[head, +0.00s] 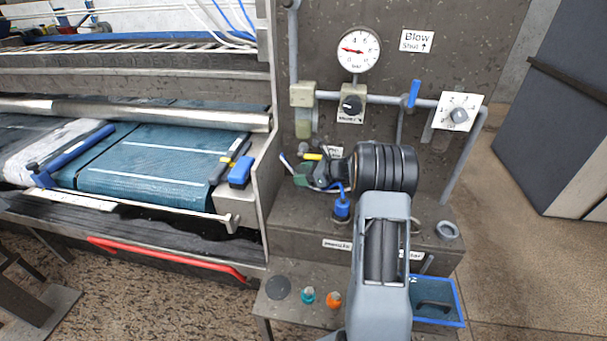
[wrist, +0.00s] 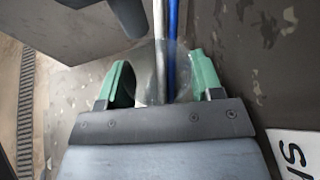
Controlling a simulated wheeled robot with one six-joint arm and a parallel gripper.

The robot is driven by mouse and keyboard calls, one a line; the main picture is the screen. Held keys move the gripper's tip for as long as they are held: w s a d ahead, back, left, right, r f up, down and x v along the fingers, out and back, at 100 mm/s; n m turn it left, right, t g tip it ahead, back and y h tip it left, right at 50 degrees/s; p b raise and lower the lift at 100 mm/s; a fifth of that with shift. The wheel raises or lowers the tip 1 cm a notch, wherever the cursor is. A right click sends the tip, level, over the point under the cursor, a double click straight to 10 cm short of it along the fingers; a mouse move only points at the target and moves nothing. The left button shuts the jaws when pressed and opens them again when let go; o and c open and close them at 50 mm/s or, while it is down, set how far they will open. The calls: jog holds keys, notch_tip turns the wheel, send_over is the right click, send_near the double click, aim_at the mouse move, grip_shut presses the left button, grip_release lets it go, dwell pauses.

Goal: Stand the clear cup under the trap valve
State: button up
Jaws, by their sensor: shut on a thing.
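My gripper (wrist: 160,85) has its green-padded fingers on both sides of a clear, see-through thing, which I take for the clear cup (wrist: 182,62). A pale rod and a blue line show through or behind it, so its rim is hard to make out. In the head view my gripper (head: 301,174) is low in front of the grey panel, left of my black wrist; the cup is too faint to tell there. The trap, with a beige head and a greenish bowl (head: 304,125), hangs on the pipe above my gripper. A yellow lever (head: 312,156), perhaps the trap valve, is just above the fingers.
A blue fitting (head: 342,207) stands on the ledge below my wrist. A grey ring (head: 447,229) lies at the ledge's right end. A blue bin (head: 440,300) is lower right. The scrubber's side plate (head: 264,150) closes off the left.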

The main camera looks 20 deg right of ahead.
jog(key=o, duration=0.6)
jog(key=v, duration=1.2)
jog(key=shift+r+p, duration=0.15)
jog(key=shift+p, duration=0.15)
